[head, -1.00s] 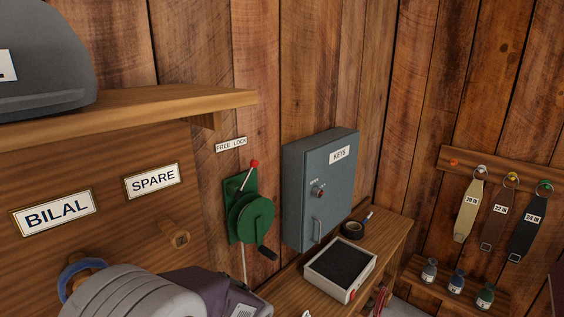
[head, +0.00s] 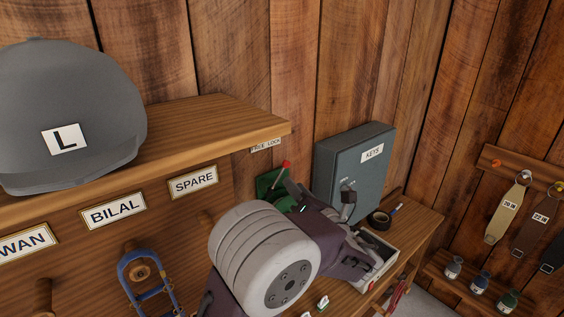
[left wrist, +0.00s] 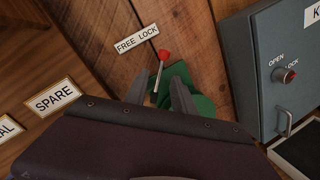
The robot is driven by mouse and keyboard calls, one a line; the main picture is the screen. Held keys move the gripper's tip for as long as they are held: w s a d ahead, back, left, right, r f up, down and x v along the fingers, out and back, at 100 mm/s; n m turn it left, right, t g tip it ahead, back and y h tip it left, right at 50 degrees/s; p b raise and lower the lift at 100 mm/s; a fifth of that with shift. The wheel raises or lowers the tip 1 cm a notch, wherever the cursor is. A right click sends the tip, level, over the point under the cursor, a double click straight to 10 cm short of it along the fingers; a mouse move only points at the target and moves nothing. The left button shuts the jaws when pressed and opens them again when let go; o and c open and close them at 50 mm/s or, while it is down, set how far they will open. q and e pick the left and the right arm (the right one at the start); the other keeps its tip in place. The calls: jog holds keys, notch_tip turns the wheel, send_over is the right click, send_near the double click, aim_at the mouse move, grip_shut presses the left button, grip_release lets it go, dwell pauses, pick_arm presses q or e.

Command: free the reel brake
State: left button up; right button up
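A green reel (head: 266,181) is fixed to the plank wall, partly covered by my left arm in the head view. Its brake lever has a red knob (head: 286,164). The knob (left wrist: 164,55) also shows in the left wrist view, with the thin lever tilted up and slightly right, toward the LOCK end of the FREE LOCK label (left wrist: 138,39). My left gripper (left wrist: 161,86) is open, its two fingers apart on either side of the lever in that picture. No contact shows, and the depth gap is unclear. The reel's crank is hidden. My right gripper is out of view.
A wooden shelf (head: 215,120) with a grey helmet (head: 75,110) juts out at upper left. Below the cabinet are black tape (head: 379,220) and a tray.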

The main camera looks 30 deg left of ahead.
aim_at(282, 173)
pick_arm(q)
jog(key=p+x, duration=0.2)
jog(key=x, duration=0.6)
jog(key=shift+w+a, duration=0.25)
jog(key=shift+w+a+f, duration=0.15)
jog(key=shift+w+a, duration=0.1)
grip_shut()
dwell(0.9)
